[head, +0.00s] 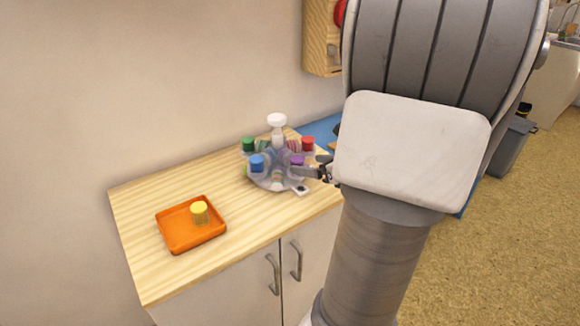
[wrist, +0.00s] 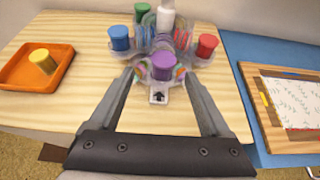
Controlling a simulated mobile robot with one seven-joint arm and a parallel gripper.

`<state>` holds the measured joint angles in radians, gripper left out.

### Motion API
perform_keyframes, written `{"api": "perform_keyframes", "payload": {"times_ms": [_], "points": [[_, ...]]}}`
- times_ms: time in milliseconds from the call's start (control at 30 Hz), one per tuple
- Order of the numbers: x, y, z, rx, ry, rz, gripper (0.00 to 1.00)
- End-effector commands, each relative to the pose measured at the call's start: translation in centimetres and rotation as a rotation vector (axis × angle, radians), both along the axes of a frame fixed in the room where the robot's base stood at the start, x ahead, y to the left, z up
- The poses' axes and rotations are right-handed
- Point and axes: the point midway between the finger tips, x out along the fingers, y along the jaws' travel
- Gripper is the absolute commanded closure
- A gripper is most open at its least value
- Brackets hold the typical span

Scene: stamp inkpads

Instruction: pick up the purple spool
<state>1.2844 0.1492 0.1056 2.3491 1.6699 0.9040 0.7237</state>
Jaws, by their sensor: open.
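The purple spool (wrist: 164,66) stands upright on the near arm of a clear carousel (wrist: 158,97), whose front tab bears a black arrow. In the head view the purple spool (head: 296,160) shows on the carousel's right side. My gripper (wrist: 162,80) is open, its two fingers reaching forward on either side of the purple spool, apart from it. In the head view my gripper (head: 325,172) shows just right of the carousel; my arm hides part of it.
The carousel also holds a blue spool (wrist: 120,38), a green spool (wrist: 142,12) and a red spool (wrist: 206,45) around a white post (wrist: 166,16). An orange tray (wrist: 18,76) with a yellow spool (wrist: 43,62) is at left. A framed board (wrist: 290,110) lies at right on blue.

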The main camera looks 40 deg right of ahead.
Motion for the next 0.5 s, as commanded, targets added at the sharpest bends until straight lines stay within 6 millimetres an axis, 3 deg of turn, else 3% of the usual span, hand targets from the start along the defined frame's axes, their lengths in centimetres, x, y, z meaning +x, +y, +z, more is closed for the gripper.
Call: {"api": "perform_keyframes", "payload": {"times_ms": [300, 500], "points": [[4.0, -0.9, -1.6, 0.0, -0.002, 0.002, 0.19], [4.7, -1.0, -1.8, 0.0, -0.001, 0.001, 0.19]]}}
